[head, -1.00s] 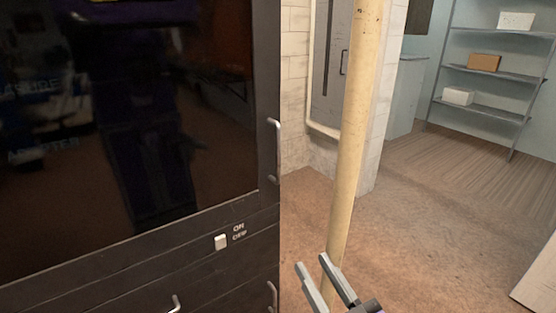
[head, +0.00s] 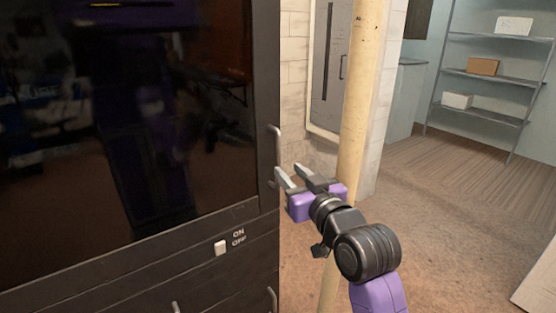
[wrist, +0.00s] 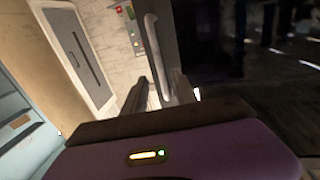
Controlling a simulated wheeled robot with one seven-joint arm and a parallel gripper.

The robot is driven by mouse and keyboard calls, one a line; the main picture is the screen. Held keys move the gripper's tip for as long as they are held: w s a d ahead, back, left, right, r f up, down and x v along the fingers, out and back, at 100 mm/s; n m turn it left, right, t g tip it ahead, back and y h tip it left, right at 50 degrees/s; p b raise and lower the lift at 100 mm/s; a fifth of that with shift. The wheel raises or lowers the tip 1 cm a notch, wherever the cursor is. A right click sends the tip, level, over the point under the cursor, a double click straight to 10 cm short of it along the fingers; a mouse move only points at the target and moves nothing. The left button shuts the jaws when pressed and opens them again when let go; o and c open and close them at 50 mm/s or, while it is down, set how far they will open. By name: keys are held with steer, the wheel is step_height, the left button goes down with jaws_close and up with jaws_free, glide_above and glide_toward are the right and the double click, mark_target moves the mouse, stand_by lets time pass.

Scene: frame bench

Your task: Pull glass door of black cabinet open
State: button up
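The black cabinet (head: 262,100) fills the left of the head view. Its dark glass door (head: 130,130) appears shut and shows reflections. A pale vertical bar handle (head: 275,145) is on the door's right edge. My gripper (head: 287,169) is open, with its fingertips close to the lower part of this handle. In the wrist view, the handle (wrist: 154,45) runs down between the two open fingers (wrist: 160,80). I cannot tell whether either finger touches it. The dark glass (wrist: 212,40) is to the right there.
A cream pole (head: 352,130) stands just behind my wrist. An ON/OFF switch (head: 221,249) and lower handles (head: 272,299) are on the cabinet below the glass. A shelf unit (head: 485,75) with boxes is at the back right. The brown floor (head: 450,235) is clear.

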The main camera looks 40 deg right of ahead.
mark_target(279, 161)
steer(key=w, duration=0.3)
steer(key=w+d+p, duration=0.1)
steer(key=w, duration=0.3)
steer(key=shift+w+d, duration=0.2)
steer(key=shift+c, duration=0.2)
jaws_close()
stand_by(1.1)
